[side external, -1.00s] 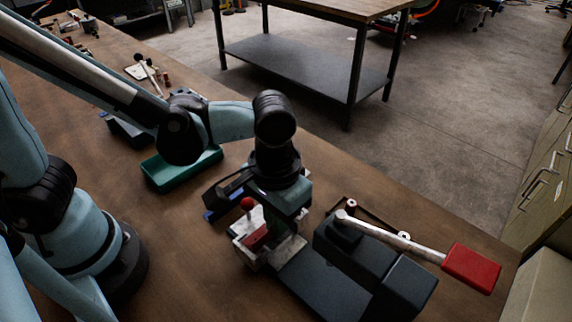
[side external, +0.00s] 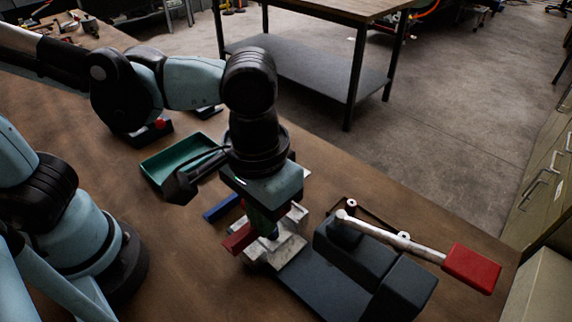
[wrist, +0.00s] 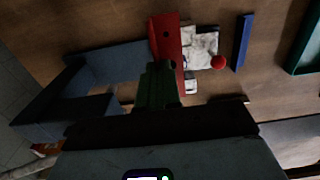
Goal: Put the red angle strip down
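The red angle strip (side external: 239,238) sticks out to the left of my gripper (side external: 266,232), with another bit of red showing to its right. In the wrist view the strip (wrist: 166,40) runs away from the fingers and has a dark hole near its far end. My gripper's green fingers (wrist: 160,80) are closed together on the strip. The strip is over or beside the pale metal fixture (side external: 285,248) of the dark press with the red-handled lever (side external: 470,268). I cannot tell whether it touches the fixture. Its middle is hidden by the fingers.
A blue strip (side external: 222,207) lies on the bench left of the fixture. A green tray (side external: 170,168) is behind it. A red knob (wrist: 219,62) stands by the fixture in the wrist view.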

